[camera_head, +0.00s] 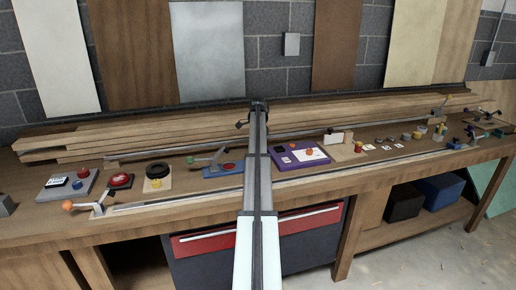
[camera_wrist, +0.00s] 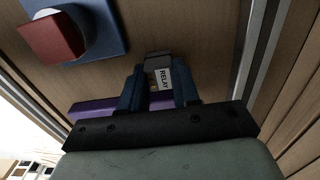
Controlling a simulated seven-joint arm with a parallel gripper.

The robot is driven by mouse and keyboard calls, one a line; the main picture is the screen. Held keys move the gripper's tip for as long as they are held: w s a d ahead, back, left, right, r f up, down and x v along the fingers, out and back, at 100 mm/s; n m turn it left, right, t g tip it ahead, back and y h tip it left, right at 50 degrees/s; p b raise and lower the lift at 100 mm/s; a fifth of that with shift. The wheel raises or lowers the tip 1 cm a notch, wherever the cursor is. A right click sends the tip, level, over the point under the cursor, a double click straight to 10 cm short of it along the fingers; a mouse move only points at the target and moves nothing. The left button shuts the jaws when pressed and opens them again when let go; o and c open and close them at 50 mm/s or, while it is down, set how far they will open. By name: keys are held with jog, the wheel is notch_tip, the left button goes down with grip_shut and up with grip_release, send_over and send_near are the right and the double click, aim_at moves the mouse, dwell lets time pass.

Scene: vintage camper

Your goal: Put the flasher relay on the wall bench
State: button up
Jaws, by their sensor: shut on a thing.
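The flasher relay (camera_wrist: 163,77) is a small block with a white label reading RELAY and a dark grey end. It shows in the wrist view between the two blue fingers of my gripper (camera_wrist: 160,88), which is shut on it. Bench wood lies beyond it in that view; I cannot tell whether the relay touches it. The wall bench (camera_head: 140,222) is the long wooden bench across the head view. There my arm runs up the middle and I cannot make out the gripper or the relay.
A blue plate with a red knob (camera_wrist: 56,38) and a purple plate (camera_wrist: 85,108) lie close to my gripper. In the head view, stacked boards (camera_head: 180,125) lie along the back, a metal rail (camera_head: 330,175) along the front, and several small devices between. Bare wood shows at the front edge.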

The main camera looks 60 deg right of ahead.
jog(key=shift+f, duration=0.15)
jog(key=o, duration=1)
jog(key=shift+o, duration=0.2)
notch_tip(320, 180, up, 12)
jog(key=shift+r, duration=0.2)
dwell(0.3)
